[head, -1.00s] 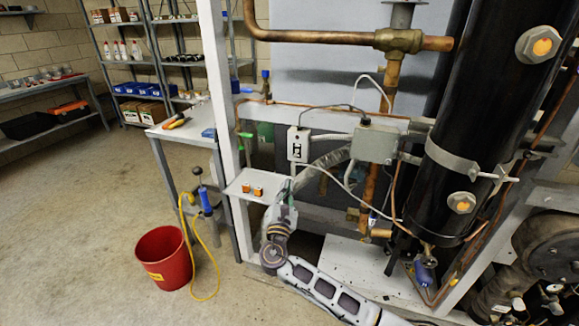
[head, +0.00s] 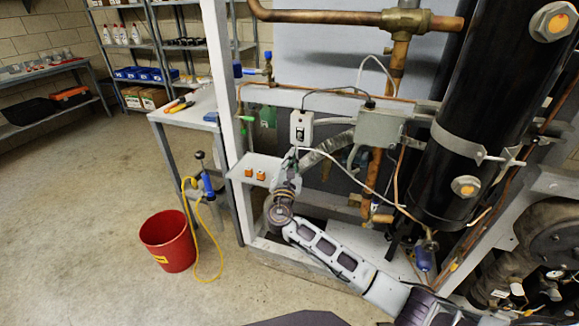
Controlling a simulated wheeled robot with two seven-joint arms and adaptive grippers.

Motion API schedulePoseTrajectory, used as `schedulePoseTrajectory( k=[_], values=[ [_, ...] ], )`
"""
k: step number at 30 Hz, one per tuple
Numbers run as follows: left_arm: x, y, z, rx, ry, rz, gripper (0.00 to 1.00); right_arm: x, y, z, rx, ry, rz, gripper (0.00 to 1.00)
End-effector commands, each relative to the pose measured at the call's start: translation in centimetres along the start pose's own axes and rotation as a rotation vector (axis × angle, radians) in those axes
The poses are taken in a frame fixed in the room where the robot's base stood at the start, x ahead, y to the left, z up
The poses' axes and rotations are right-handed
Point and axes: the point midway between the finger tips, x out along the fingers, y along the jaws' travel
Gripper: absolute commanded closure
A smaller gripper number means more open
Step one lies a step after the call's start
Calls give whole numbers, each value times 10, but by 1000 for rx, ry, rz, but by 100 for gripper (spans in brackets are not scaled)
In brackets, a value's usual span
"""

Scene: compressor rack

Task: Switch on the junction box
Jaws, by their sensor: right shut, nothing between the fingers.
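A small light-grey switch box (head: 301,121) with a dark switch on its face is mounted on the rack rail. A cable links it to a larger grey box (head: 379,128) at its right, with a pale cable below. My right gripper (head: 291,155) is shut and empty, pointing up just below the switch box. It looks close to the box's lower edge, but I cannot tell if it touches. The switch's exact position is too small to read. My left gripper is not in view.
A small shelf with orange switches (head: 254,173) is left of my right wrist. Copper pipes (head: 398,70) and a black cylinder (head: 484,110) stand to the right. A red bucket (head: 168,241) sits on the open floor at left.

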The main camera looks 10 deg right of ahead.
Motion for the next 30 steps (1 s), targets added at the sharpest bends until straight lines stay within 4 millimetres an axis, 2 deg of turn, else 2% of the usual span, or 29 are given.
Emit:
schedulePoseTrajectory(
  k=[6,12,30],
  values=[
    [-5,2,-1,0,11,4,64,23,0,0,1,-1,-1,100],
    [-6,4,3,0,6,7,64,35,0,0,1,0,-1,100],
    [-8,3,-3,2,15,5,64,38,0,0,1,2,-1,100]
  ],
)
